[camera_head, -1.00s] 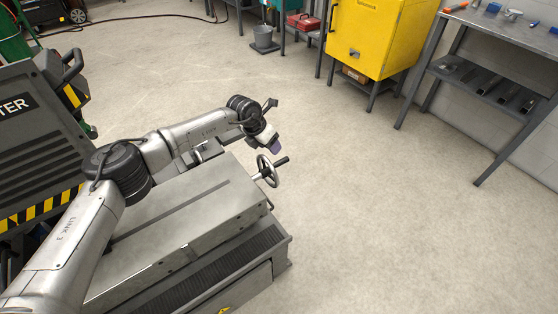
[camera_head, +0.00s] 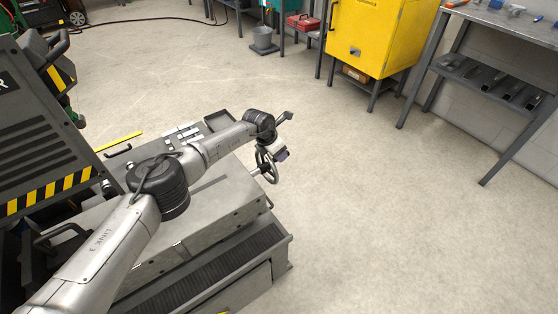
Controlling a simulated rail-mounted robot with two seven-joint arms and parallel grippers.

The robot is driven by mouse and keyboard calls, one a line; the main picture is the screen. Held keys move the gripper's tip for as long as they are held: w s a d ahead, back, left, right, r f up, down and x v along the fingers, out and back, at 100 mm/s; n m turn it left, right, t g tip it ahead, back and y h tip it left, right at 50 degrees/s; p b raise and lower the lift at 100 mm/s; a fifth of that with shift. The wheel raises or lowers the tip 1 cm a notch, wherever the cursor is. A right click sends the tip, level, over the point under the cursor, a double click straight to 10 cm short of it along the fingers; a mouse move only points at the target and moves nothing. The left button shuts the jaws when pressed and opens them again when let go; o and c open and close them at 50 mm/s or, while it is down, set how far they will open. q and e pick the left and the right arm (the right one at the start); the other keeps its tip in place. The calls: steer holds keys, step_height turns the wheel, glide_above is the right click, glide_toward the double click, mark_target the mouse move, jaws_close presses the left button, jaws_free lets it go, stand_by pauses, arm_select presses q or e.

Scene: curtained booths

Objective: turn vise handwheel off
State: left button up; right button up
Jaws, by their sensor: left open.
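The vise handwheel (camera_head: 262,166) is a dark spoked ring on the right end of the grey machine bed (camera_head: 225,205). It sits on a short shaft, and its upper part is partly hidden by my left gripper. My left arm comes in from the lower left over the bed. My left gripper (camera_head: 281,154) is open at the upper right rim of the handwheel. I cannot tell whether it touches the rim. My right gripper is not in view.
A dark panel with yellow-black stripes (camera_head: 48,192) stands at the left. The floor (camera_head: 370,200) right of the machine is clear.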

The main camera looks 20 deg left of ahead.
arm_select(q)
steer(key=shift+b+x, duration=0.75)
steer(key=shift+x, duration=0.5)
steer(key=shift+c, duration=0.4)
jaws_close()
